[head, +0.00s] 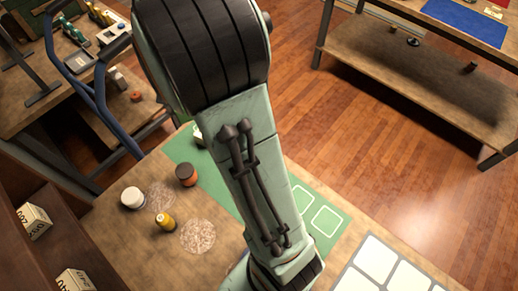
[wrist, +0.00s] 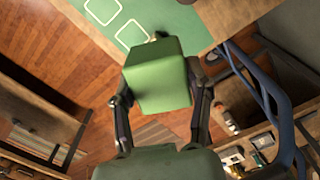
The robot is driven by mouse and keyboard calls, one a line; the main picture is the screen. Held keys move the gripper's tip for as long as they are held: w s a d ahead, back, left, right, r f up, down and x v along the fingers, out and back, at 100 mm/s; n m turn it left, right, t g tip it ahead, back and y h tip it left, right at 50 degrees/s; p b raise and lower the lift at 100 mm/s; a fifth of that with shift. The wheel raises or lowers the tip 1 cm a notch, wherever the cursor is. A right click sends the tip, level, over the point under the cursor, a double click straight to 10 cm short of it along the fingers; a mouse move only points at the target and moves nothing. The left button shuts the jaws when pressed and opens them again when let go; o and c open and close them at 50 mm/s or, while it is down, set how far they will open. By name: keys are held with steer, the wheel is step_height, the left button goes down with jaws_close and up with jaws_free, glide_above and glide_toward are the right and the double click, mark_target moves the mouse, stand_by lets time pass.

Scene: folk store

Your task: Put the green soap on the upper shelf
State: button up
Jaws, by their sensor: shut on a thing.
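The green soap (wrist: 157,78) is a block-shaped bar in the middle of the wrist view. My gripper (wrist: 161,98) is shut on it, one finger at each side. The soap is held above the surroundings, with a green mat behind it. In the head view my arm runs down the middle, and neither the gripper nor the soap can be made out. A dark wooden shelf unit (head: 62,222) stands at the lower left of the head view, with white boxes (head: 34,220) in it. I cannot tell which of its levels is the upper shelf.
On the table (head: 115,240) stand a white jar (head: 132,197), a dark orange jar (head: 186,175) and a yellow bottle (head: 165,222). A green mat (head: 185,150) lies partly behind my arm. A blue frame (head: 98,95) rises at the left. Another table (head: 400,60) is at upper right.

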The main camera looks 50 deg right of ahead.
steer(key=s+d+f+m, duration=0.35)
steer(key=s+d, duration=0.25)
steer(key=d, duration=0.2)
steer(key=s+d+f+m, duration=0.2)
steer(key=s+d+m, duration=0.2)
steer(key=s+d, duration=0.35)
steer(key=s+d+f+m, duration=0.2)
steer(key=s+m, duration=0.2)
steer(key=s, duration=0.5)
steer(key=s+d+f+m, duration=0.2)
steer(key=s+d+m, duration=0.15)
steer(key=s, duration=0.65)
steer(key=s+a+f+m, duration=0.1)
steer(key=s+a+m, duration=0.2)
steer(key=s, duration=0.4)
steer(key=s+a+f+m, duration=0.1)
steer(key=s+a+m, duration=0.2)
steer(key=s, duration=0.4)
steer(key=s+a+f+m, duration=0.1)
steer(key=s+a+m, duration=0.45)
steer(key=a, duration=0.35)
steer(key=s+a+f+m, duration=0.1)
steer(key=s+a+m, duration=0.3)
steer(key=s+a, duration=0.45)
steer(key=shift+m, duration=0.25)
steer(key=f, duration=0.2)
steer(key=w+a+f, duration=0.1)
steer(key=f, duration=0.5)
steer(key=shift+w+a, duration=0.15)
steer(key=shift+a, duration=0.2)
